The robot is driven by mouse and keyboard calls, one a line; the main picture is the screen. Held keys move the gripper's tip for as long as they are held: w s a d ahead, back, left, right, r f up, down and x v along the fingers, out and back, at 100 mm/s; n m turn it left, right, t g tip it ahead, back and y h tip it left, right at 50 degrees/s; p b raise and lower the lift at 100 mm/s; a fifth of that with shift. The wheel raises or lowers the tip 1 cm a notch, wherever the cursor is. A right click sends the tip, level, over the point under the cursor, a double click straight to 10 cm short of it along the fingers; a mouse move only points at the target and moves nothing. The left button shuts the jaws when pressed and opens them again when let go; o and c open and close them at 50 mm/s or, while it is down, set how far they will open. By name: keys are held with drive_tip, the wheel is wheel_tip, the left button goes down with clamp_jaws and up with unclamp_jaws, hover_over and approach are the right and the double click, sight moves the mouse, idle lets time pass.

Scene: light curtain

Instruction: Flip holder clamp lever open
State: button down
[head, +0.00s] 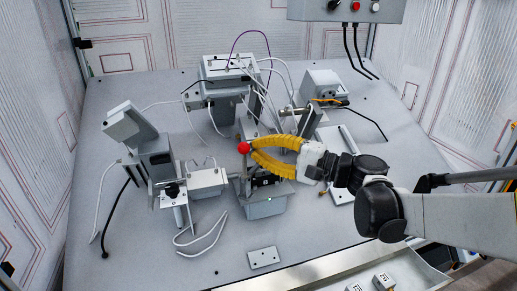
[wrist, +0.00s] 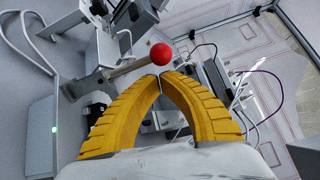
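The holder clamp lever (head: 244,168) stands roughly upright with a red ball knob (head: 244,148) on its top, above a grey holder base (head: 265,206) with a green light. In the wrist view the metal lever rod (wrist: 130,67) runs from the left to the red ball (wrist: 161,54). My gripper (head: 253,147) has two curved yellow fingers and comes in from the right, its tips close beside the knob. In the wrist view the fingertips (wrist: 160,75) meet just below the ball, with nothing seen between them. Whether they touch the ball or rod is unclear.
A grey device on a stand (head: 155,150) is to the left, and a box with cables (head: 230,75) stands behind. More fixtures (head: 305,120) stand behind my gripper. White cables lie around the holder.

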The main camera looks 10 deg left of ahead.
drive_tip(key=shift+s+a+r+n+p, duration=0.2)
drive_tip(key=shift+s+n+p, duration=0.3)
drive_tip(key=shift+n, duration=0.4)
drive_tip(key=s+a+f+n, duration=0.2)
drive_tip(key=s+f+n, duration=0.2)
drive_tip(key=s+n, duration=0.5)
drive_tip(key=n, duration=0.4)
drive_tip(key=shift+a+n+h, duration=0.2)
drive_tip(key=shift+n+h, duration=0.1)
drive_tip(key=shift+h, duration=0.1)
drive_tip(key=shift+f, duration=0.1)
idle(0.4)
idle(0.3)
